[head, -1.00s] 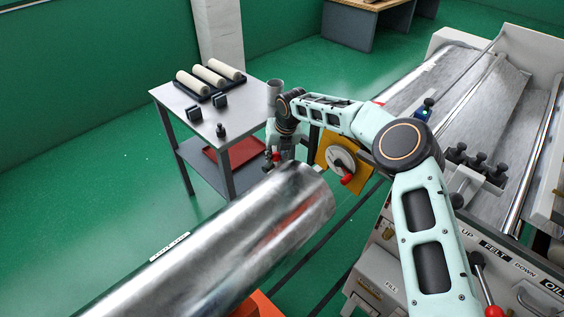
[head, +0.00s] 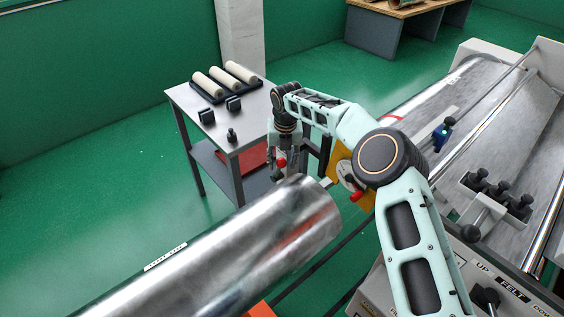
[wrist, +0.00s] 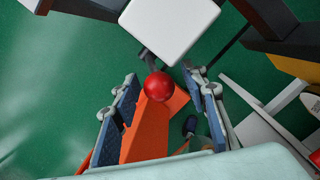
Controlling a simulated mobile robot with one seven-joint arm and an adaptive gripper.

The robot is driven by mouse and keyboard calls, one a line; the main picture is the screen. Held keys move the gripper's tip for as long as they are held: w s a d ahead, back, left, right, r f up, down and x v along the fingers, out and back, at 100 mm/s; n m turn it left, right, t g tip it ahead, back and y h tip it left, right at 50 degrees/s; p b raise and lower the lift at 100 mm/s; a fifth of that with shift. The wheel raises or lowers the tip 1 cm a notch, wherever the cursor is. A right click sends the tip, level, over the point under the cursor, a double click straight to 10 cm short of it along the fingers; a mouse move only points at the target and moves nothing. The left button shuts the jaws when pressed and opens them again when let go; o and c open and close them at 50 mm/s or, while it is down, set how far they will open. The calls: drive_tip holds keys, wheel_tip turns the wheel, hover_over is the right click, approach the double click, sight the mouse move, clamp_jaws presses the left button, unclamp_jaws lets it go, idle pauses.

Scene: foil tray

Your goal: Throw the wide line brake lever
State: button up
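A lever with a round red knob (wrist: 158,87) shows in the wrist view, and its short dark stem runs up to a pale block (wrist: 170,25). In the head view, a red knob (head: 281,160) shows at my gripper (head: 284,168), beyond the end of the big metal roll. My gripper (wrist: 165,98) is open. Its two blue-padded fingers stand on either side of the knob in the wrist view, with a gap at both sides. The lever's base is mostly hidden behind the roll in the head view.
The shiny roll (head: 215,255) lies close in front of my gripper. A yellow plate with a dial and red handle (head: 357,196) is just right. A grey table (head: 205,135) with pale rollers stands behind left. An orange part (wrist: 135,140) lies below the knob.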

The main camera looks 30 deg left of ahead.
drive_tip(key=shift+s, duration=0.1)
wheel_tip(320, 180, up, 12)
drive_tip(key=s+d, duration=0.1)
drive_tip(key=shift+d, duration=0.25)
drive_tip(key=shift+s, duration=0.1)
